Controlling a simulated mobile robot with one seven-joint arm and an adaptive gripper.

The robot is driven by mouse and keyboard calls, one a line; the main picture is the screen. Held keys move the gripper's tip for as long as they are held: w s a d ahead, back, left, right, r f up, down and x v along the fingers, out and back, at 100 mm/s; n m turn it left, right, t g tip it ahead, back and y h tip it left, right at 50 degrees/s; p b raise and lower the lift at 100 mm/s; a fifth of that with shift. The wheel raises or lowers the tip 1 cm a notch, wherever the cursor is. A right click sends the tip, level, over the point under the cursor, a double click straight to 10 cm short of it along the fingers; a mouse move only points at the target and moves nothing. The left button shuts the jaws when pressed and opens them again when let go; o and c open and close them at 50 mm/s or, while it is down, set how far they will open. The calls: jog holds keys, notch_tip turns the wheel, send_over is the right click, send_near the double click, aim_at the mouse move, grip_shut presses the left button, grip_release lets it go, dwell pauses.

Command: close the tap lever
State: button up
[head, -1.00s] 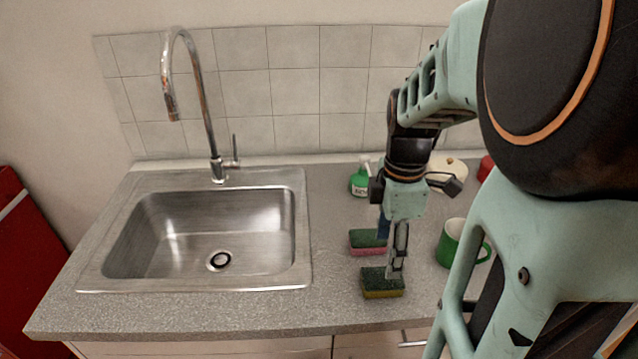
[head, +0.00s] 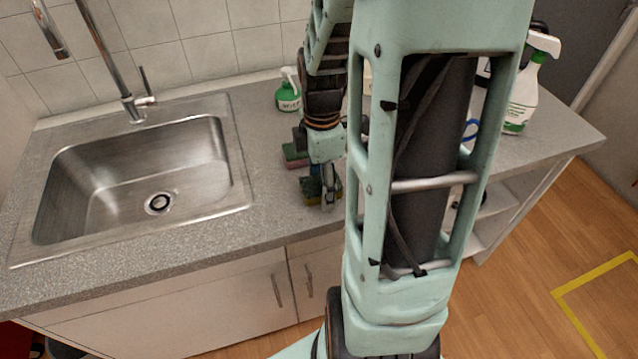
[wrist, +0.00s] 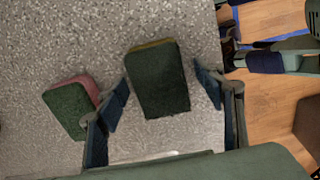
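The tap lever (head: 147,84) is a thin metal handle on the right side of the chrome tap's base (head: 136,108), pointing upward in the head view. The tap (head: 101,48) stands behind the sink, its top cut off. My gripper (head: 322,192) is over the counter right of the sink, far from the lever. In the wrist view my gripper (wrist: 163,90) is open, its fingers on either side of a dark green sponge (wrist: 160,82) with a yellowish edge. A gap shows between each finger and the sponge. The lever is out of the wrist view.
A green and pink sponge (wrist: 72,107) lies beside the left finger. A steel sink (head: 140,175) fills the left counter. A green soap bottle (head: 288,92) stands behind my gripper, and a white spray bottle (head: 524,85) at far right. The counter between sink and sponges is clear.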

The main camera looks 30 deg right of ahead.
jog(key=c, duration=0.8)
jog(key=shift+r, duration=0.1)
